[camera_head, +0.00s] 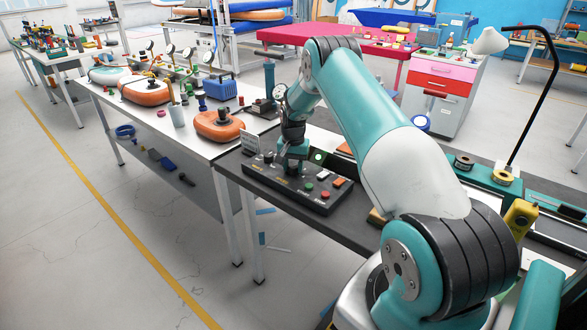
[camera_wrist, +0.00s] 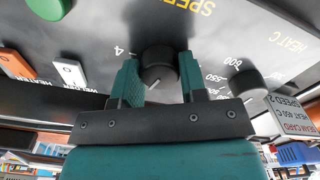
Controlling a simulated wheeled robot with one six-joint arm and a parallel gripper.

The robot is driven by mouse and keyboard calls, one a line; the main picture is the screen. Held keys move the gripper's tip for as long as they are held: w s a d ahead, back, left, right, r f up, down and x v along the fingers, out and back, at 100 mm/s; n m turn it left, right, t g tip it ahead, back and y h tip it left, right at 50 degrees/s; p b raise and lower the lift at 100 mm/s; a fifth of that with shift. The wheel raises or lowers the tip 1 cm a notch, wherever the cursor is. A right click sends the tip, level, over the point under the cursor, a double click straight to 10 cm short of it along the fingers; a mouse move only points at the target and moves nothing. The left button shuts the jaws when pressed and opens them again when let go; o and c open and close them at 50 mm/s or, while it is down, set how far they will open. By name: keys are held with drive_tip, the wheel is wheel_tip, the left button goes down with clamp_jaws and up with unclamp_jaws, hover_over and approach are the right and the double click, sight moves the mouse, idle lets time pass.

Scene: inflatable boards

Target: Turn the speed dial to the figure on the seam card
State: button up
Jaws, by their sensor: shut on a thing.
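The black speed dial (camera_wrist: 158,62) sits under the yellow SPEED lettering on the panel in the wrist view. A short white mark shows on its near face, and a figure 4 is printed to its left. My gripper (camera_wrist: 158,82) has one teal finger on each side of the dial and is shut on it. In the head view my gripper (camera_head: 292,165) is down at the control panel (camera_head: 330,203) and hides the dial. The seam card (camera_wrist: 297,117) stands at the right; it appears to read heat 450 C and speed 2, partly cut off by the frame edge.
The heat dial (camera_wrist: 249,84) is close to the right of my gripper in the wrist view. Rocker switches (camera_wrist: 69,72) and a green button (camera_wrist: 46,8) are on the left. A white table (camera_head: 150,98) with orange inflatable pieces stands beyond the dark bench.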

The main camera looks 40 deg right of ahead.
sight(293, 166)
drive_tip(key=n+b, duration=0.2)
drive_tip(key=n, duration=0.2)
drive_tip(key=shift+f+n, duration=0.1)
drive_tip(key=shift+n, duration=0.2)
drive_tip(key=n+b, duration=0.1)
drive_tip(key=n, duration=0.3)
drive_tip(key=shift+n, duration=0.3)
drive_tip(key=o, duration=0.9)
drive_tip(key=shift+r, duration=0.2)
wheel_tip(293, 166, up, 17)
drive_tip(key=shift+r+b, duration=0.15)
drive_tip(key=shift+b, duration=1.1)
drive_tip(key=shift+a, duration=0.1)
